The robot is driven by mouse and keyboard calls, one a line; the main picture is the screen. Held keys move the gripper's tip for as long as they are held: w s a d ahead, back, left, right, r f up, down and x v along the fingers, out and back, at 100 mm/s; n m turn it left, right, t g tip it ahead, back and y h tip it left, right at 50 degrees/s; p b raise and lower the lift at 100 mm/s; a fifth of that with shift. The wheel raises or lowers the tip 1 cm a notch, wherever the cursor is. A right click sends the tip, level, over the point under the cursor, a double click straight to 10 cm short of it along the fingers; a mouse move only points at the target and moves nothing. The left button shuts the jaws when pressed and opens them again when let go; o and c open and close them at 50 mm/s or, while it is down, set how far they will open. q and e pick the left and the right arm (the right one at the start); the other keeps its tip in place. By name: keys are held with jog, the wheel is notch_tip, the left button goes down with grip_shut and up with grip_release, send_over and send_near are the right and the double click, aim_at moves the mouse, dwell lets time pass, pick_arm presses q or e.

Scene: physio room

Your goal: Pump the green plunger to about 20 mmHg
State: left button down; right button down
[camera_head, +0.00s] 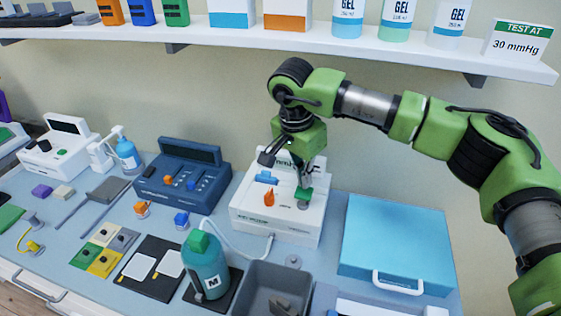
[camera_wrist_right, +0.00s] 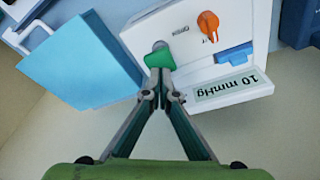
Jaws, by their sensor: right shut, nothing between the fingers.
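The green plunger (camera_head: 304,193) stands on a grey stem at the right of the white pump unit. It also shows in the right wrist view (camera_wrist_right: 160,58). My right gripper (camera_head: 303,183) is shut and empty, with its fingertips (camera_wrist_right: 160,76) right at the plunger's green top; I cannot tell whether they touch it. The white unit (camera_head: 247,222) has an orange knob (camera_head: 269,198) and a blue part (camera_head: 266,178). Its display (camera_wrist_right: 232,89) reads 10 mmHg, upside down in the wrist view; my gripper partly hides it in the head view. My left gripper is not in view.
A blue case (camera_head: 400,230) lies right of the unit. A green-capped bottle (camera_head: 207,265) and a grey bin (camera_head: 255,290) stand in front. A dark blue device (camera_head: 185,185) is to the left. The shelf (camera_head: 240,33) above carries a sign (camera_head: 518,42) reading TEST AT 30 mmHg.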

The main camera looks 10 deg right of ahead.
aim_at(303, 192)
jog(key=shift+s+a+b+x, duration=0.1)
jog(key=shift+a+b+x, duration=0.05)
jog(key=shift+b+x, duration=0.55)
jog(key=shift+s+a+b+x, duration=0.1)
jog(key=shift+b+x, duration=0.35)
jog(key=shift+x, duration=0.4)
jog(key=shift+s+a+b+x, duration=0.1)
jog(key=shift+a+b+x, duration=0.05)
jog(key=shift+b+x, duration=0.55)
jog(key=shift+f, duration=0.15)
jog(key=shift+w+d+p+v, duration=0.15)
jog(key=shift+p+v, duration=0.3)
jog(key=shift+v, duration=0.3)
jog(key=shift+w+d+p+v, duration=0.1)
jog(key=shift+p+v, duration=0.4)
jog(key=shift+v, duration=0.3)
jog(key=shift+w+d+p+v, duration=0.15)
jog(key=shift+p+v, duration=0.3)
jog(key=shift+v, duration=0.3)
jog(key=shift+s, duration=0.1)
jog(key=shift+w+d+p+v, duration=0.15)
jog(key=shift+p+v, duration=0.35)
jog(key=shift+v, duration=0.35)
jog(key=shift+w+d+p+v, duration=0.15)
jog(key=shift+p+v, duration=0.35)
jog(key=shift+v, duration=0.4)
jog(key=shift+d+p+v, duration=0.15)
jog(key=shift+p+v, duration=0.35)
jog(key=shift+v, duration=0.35)
